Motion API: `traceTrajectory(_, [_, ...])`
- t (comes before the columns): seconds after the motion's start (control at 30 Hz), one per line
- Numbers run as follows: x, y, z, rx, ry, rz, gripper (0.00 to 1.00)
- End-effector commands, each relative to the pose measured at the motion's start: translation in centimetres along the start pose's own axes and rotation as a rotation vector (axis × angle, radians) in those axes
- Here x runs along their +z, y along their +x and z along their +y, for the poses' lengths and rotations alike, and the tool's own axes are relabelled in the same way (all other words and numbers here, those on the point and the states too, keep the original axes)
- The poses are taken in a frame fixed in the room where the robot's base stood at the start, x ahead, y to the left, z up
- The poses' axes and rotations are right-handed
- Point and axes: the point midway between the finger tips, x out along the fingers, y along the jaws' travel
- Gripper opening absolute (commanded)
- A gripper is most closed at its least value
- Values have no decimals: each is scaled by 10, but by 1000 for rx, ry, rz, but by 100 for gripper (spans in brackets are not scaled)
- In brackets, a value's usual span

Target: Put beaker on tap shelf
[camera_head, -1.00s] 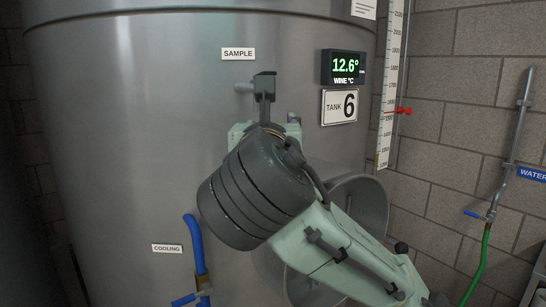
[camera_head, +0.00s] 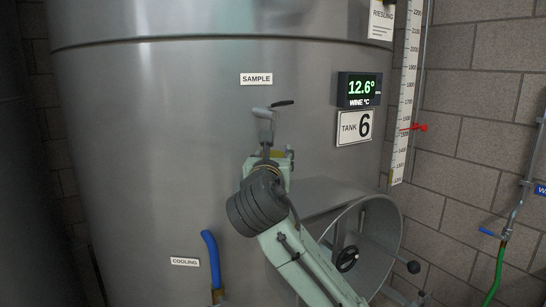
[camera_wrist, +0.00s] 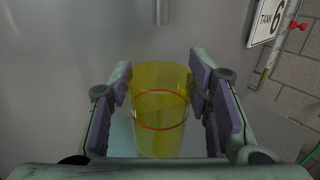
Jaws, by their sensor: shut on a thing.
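A clear beaker with a yellow tint and a red ring (camera_wrist: 160,110) stands upright between the purple pads of my gripper (camera_wrist: 165,100) in the wrist view. My gripper is shut on it. In the head view my gripper (camera_head: 270,160) is just below the sample tap (camera_head: 265,128) on the tank, and my wrist mostly hides the beaker. The tap's grey spout (camera_wrist: 161,12) hangs beyond and above the beaker in the wrist view. A pale surface shows below the beaker; I cannot tell whether it is the tap shelf or whether the beaker touches it.
The steel tank (camera_head: 150,150) fills the background. A round open hatch (camera_head: 365,240) with a handwheel is right of my arm. A blue cooling hose (camera_head: 211,258) is at lower left. A level gauge (camera_head: 407,100) and a green hose (camera_head: 497,270) are at right.

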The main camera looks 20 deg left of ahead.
Motion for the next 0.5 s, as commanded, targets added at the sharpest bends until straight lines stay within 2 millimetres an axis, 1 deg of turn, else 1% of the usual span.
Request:
traceTrajectory(0.1, [-8, 0, -1, -1, 2, 1, 18])
traceTrajectory(0.37, [-10, -1, 0, -1, 1, -1, 18])
traceTrajectory(0.5, [-14, -1, -1, -1, 0, -1, 18])
